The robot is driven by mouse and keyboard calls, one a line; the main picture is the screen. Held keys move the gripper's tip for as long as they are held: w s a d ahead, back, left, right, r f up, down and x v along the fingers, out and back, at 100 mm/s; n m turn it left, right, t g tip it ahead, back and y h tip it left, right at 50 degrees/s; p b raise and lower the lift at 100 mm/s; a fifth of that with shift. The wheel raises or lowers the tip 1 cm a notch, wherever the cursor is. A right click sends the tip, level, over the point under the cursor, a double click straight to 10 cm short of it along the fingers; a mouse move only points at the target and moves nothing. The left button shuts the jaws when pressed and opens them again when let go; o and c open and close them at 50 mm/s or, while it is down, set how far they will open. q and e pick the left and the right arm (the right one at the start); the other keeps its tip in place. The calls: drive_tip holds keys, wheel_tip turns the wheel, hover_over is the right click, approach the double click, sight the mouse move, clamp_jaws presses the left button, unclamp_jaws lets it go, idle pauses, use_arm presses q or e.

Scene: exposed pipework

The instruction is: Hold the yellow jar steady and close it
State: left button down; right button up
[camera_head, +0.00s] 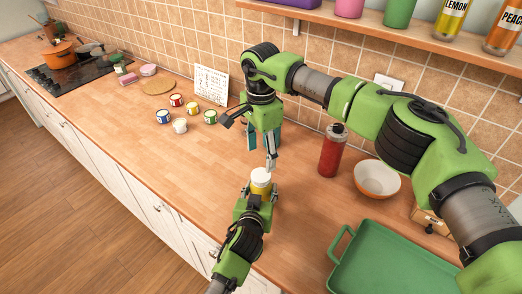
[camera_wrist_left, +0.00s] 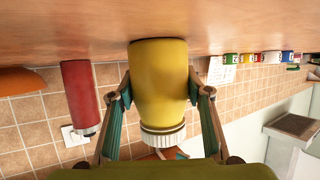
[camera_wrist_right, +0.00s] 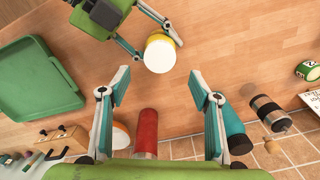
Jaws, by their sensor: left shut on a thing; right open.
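The yellow jar (camera_head: 262,191) stands upright on the wooden counter, with a white lid (camera_head: 261,176) on its top. How tight the lid sits cannot be told. My left gripper (camera_head: 257,196) is shut on the jar's sides; the left wrist view shows its fingers on either side of the yellow body (camera_wrist_left: 158,80), below the ribbed white lid (camera_wrist_left: 163,135). My right gripper (camera_head: 271,162) is open and empty, pointing down just behind and above the jar. In the right wrist view the lid (camera_wrist_right: 159,54) lies beyond the open fingertips (camera_wrist_right: 160,80), apart from them.
A red bottle (camera_head: 332,152), a white-and-orange bowl (camera_head: 377,179) and a green tray (camera_head: 395,262) stand to the right. A teal container (camera_wrist_right: 233,128) is behind my right gripper. Several small paint cans (camera_head: 176,100) stand at the left.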

sight(261, 174)
wheel_tip(261, 174, down, 8)
drive_tip(key=shift+r, duration=0.2)
drive_tip(key=shift+c, duration=0.3)
drive_tip(key=c, duration=1.1)
drive_tip(key=m, duration=1.8)
drive_tip(key=o, duration=1.2)
